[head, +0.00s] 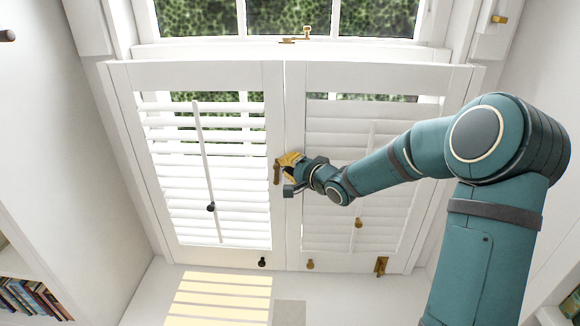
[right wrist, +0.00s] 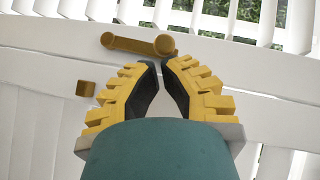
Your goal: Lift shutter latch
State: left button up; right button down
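The white shutters have a left panel (head: 205,255) and a right panel (head: 400,75), both closed over the window. A brass bar latch (head: 277,172) sits near the meeting edge and hangs about upright in the head view. In the right wrist view the latch bar (right wrist: 135,44) lies crosswise, with a round end just beyond my fingertips. A small square brass block (right wrist: 85,88) sits apart from the bar. My right gripper (head: 287,168) is beside the latch. Its yellow fingers (right wrist: 159,65) have a narrow empty gap between their tips. My left gripper is out of view.
A tilt rod (head: 206,160) with a dark knob crosses the left slats. Dark (head: 262,262) and brass (head: 310,265) knobs sit along the bottom rails, with a brass fitting (head: 382,265) at lower right. Another brass catch (head: 300,36) is on the window above. Books (head: 30,298) stand at lower left.

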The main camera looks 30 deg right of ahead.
jog(key=shift+w+a+r+n+p, duration=0.15)
jog(key=shift+w+a+r+p, duration=0.1)
jog(key=shift+a+p, duration=0.3)
jog(key=shift+w+a+r+n+p, duration=0.2)
jog(key=shift+w+a+p, duration=0.1)
jog(key=shift+p, duration=0.35)
jog(key=shift+f, duration=0.1)
